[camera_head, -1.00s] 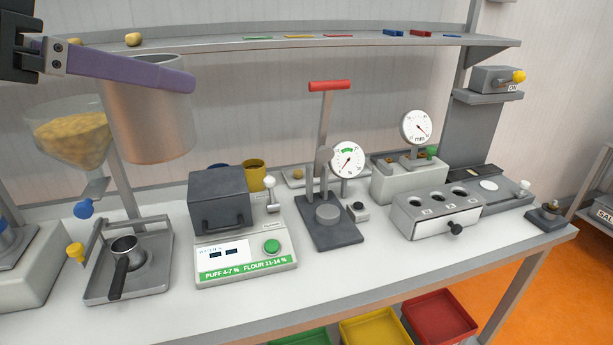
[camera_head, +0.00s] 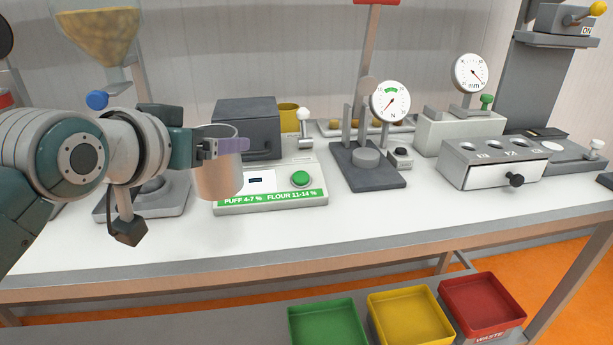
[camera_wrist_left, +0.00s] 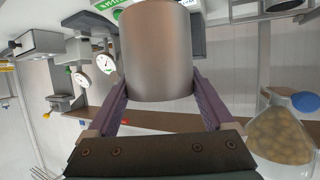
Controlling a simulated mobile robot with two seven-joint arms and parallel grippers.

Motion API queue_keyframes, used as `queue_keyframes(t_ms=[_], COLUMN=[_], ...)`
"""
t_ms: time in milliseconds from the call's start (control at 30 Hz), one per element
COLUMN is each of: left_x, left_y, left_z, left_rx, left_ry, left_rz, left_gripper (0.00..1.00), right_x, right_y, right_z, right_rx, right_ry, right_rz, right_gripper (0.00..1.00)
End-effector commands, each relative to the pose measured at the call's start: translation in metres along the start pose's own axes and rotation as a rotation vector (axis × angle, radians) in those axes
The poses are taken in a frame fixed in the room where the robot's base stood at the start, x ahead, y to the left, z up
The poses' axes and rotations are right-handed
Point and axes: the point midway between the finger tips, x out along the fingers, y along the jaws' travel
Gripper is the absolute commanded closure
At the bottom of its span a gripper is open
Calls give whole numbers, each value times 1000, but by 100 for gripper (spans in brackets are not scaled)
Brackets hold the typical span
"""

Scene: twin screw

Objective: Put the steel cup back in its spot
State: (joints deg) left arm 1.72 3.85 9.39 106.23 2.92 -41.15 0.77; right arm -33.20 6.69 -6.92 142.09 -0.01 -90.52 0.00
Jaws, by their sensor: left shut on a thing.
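The steel cup (camera_head: 218,174) is a plain metal cylinder, upright in the head view, in front of the left part of the flour and puff meter. My left gripper (camera_head: 226,147) is shut on the cup near its rim, with purple fingers on it. In the left wrist view the cup (camera_wrist_left: 157,52) fills the upper middle between the two purple fingers (camera_wrist_left: 160,100). The cup seems held above the bench, though its exact height is hard to tell. The cup's spot cannot be made out. My right gripper is not in view.
The meter (camera_head: 272,196) with a green button is behind the cup, beside a dark box (camera_head: 246,128). A press with a dial (camera_head: 367,165) and a drawer block (camera_head: 493,165) stand to the right. The bench front (camera_head: 330,220) is clear. Coloured bins (camera_head: 410,318) sit below.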

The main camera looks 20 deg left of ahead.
Motion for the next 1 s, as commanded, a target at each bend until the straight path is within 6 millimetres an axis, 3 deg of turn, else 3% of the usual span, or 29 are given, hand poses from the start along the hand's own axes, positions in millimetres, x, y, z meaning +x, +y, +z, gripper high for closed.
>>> queue_keyframes(t_ms=[33,200,400,600,1000], left_x=[7,22,29,41,43], left_y=[0,0,0,0,0], left_z=[19,54,69,97,103], left_rx=[-1,0,0,0,1], left_ry=[-8,-3,0,-1,1], left_rz=[0,0,0,0,0], left_gripper=[81,81,81,81,81], right_x=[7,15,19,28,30], right_y=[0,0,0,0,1], right_z=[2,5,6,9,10], right_rx=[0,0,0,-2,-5], right_ry=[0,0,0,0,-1], right_rz=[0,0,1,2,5], right_gripper=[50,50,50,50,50])
